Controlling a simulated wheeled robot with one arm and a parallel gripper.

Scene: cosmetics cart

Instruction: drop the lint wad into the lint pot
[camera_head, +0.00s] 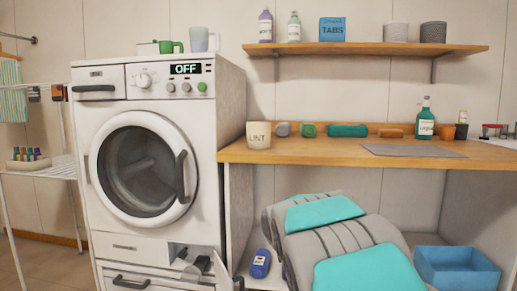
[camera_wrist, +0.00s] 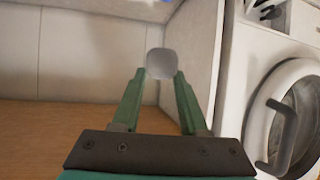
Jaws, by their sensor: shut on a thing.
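The lint pot (camera_head: 258,136) is a cream cup marked LINT. It stands upright at the left end of the wooden counter, close to the washing machine. My gripper (camera_wrist: 160,75) shows in the wrist view, its green fingers shut on a pale grey, rounded lint wad (camera_wrist: 160,62) at their tips. In the head view my gripper and the wad are not visible; my grey and teal arm links cover the lower middle.
The washing machine (camera_head: 145,165) has an open hatch (camera_head: 190,257) low on its front. A blue bottle (camera_head: 260,264) and a blue bin (camera_head: 457,268) stand below the counter (camera_head: 330,151).

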